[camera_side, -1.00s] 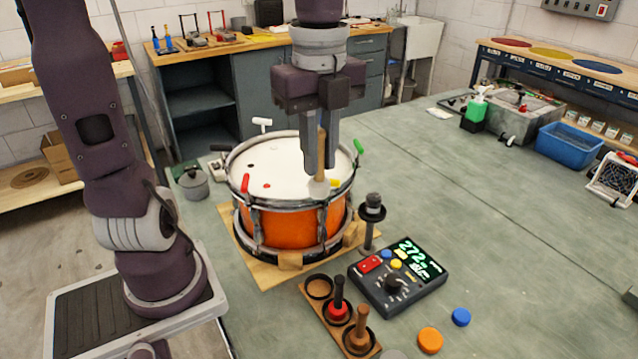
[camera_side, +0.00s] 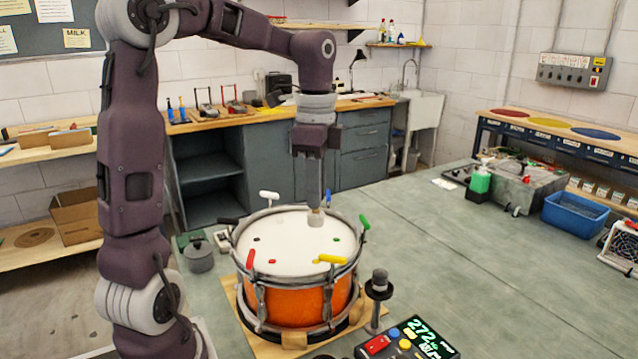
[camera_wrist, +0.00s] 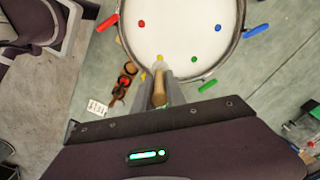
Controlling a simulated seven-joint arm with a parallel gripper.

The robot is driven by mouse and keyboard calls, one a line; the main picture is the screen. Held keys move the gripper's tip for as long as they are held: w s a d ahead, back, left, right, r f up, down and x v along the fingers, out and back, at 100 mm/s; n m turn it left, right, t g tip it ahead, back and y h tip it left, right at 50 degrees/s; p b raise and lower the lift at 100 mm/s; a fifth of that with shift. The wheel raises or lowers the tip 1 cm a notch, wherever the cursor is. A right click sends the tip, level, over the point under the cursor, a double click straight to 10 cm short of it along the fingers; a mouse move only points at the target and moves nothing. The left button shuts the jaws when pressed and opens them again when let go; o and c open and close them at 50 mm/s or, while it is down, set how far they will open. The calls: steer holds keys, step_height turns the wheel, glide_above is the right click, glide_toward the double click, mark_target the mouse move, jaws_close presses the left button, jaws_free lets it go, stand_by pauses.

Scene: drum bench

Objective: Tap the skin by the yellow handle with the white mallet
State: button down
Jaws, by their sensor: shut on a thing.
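My gripper (camera_side: 314,200) is shut on the mallet and points down over the drum. In the side view the mallet's pale head (camera_side: 315,218) shows below the fingers, over the back half of the white skin (camera_side: 290,240); I cannot tell whether it touches. The yellow handle (camera_side: 331,259) is at the front right of the rim, nearer the camera than the head. A yellow dot (camera_wrist: 158,57) on the skin shows just beyond the fingers (camera_wrist: 160,78) in the wrist view. The wooden mallet stick (camera_wrist: 159,92) shows between them; the head is hidden there.
Red (camera_side: 250,259), green (camera_side: 364,221), blue (camera_side: 328,197), white (camera_side: 269,195) and black (camera_side: 228,221) handles stick out around the rim. A dark post (camera_side: 379,288) and a counter box (camera_side: 410,343) stand at the front right.

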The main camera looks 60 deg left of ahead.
mark_target(316, 212)
step_height(316, 212, down, 9)
steer(key=shift+d+r, duration=0.1)
steer(key=shift+r, duration=0.1)
step_height(316, 212, up, 5)
stand_by(0.5)
stand_by(1.6)
